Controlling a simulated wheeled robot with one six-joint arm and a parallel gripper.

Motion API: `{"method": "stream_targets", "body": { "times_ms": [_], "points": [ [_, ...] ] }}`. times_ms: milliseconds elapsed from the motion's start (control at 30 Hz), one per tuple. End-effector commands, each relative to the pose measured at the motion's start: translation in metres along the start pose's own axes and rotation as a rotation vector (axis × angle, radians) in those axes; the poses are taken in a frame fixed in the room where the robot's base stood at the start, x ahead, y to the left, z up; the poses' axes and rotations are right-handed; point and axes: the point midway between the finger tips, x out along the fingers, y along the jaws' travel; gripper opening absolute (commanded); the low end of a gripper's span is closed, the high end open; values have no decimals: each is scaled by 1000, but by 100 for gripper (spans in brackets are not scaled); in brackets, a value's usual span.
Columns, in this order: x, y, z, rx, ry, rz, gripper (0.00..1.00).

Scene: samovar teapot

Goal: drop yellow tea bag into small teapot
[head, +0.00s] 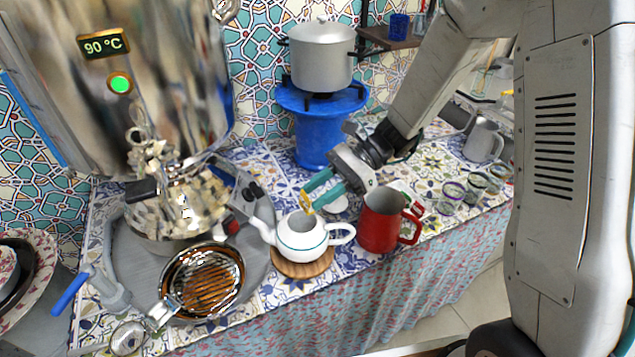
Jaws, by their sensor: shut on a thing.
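The small white teapot (300,242) with a green band stands upright on a round wooden coaster (304,265). Its top is open, its spout points left and its handle is on the right. My gripper (312,198) is above the teapot's opening, slightly to the right, with teal fingers. It is shut on the yellow tea bag (307,203), which hangs just over the teapot's mouth. The bag is small here, and I cannot tell whether its lower end is inside the rim.
A red pitcher (380,222) stands close right of the teapot, under my arm. The large samovar (170,80) and a round strainer pan (203,283) are on the left. A pot (321,60) on a blue stand (318,130) is behind. Glasses and a grey mug (483,141) are at right.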

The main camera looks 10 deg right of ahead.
Motion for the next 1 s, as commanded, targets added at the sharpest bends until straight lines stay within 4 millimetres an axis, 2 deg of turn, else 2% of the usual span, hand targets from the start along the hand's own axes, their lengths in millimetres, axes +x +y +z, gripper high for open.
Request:
{"method": "stream_targets", "body": {
  "times_ms": [100,300,667,700,767,1000],
  "points": [
    [6,0,-14,3,0,-1,13],
    [11,0,-28,1,0,-2,13],
    [13,0,-31,0,1,-3,13],
    [13,0,-31,0,1,-3,44],
    [13,-1,-31,0,1,-3,59],
    [13,-1,-31,0,1,-3,59]
  ]
}}
